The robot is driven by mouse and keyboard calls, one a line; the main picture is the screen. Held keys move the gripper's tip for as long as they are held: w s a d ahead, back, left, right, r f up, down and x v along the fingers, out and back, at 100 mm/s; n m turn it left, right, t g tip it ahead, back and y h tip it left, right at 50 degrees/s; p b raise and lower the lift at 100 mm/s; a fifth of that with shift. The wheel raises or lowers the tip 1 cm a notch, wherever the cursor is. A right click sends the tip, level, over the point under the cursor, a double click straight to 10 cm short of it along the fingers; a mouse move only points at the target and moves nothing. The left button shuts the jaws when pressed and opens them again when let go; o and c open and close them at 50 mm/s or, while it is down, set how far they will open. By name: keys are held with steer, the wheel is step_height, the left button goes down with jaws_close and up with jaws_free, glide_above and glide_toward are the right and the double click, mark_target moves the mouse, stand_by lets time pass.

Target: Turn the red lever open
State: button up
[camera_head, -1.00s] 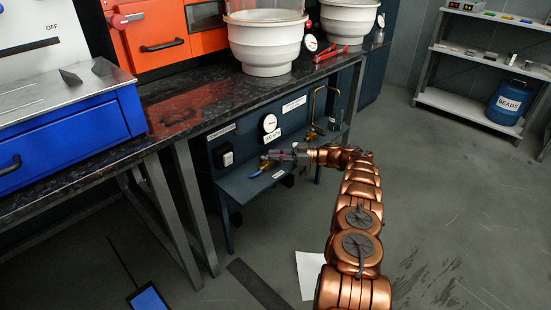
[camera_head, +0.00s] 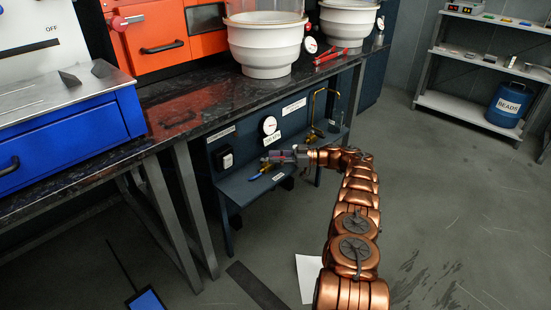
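My copper arm reaches to the small shelf under the bench, and my grey gripper (camera_head: 275,157) is over the shelf, below the round gauge. A small dark-red patch (camera_head: 283,155) shows at the fingers; it may be the red lever, but it is too small and too covered to be sure. A blue-handled lever (camera_head: 259,173) pokes out just below and left of the fingertips. Brass fittings (camera_head: 314,133) with a bent brass pipe stand to the right of the gripper. Whether the fingers are open or shut on something cannot be made out.
White pots (camera_head: 265,48) and a red tool (camera_head: 330,56) stand above. The floor at right is clear.

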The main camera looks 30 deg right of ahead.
steer(key=shift+o, duration=0.8)
steer(key=shift+r, duration=0.1)
steer(key=shift+r, duration=4.85)
steer(key=shift+s, duration=0.1)
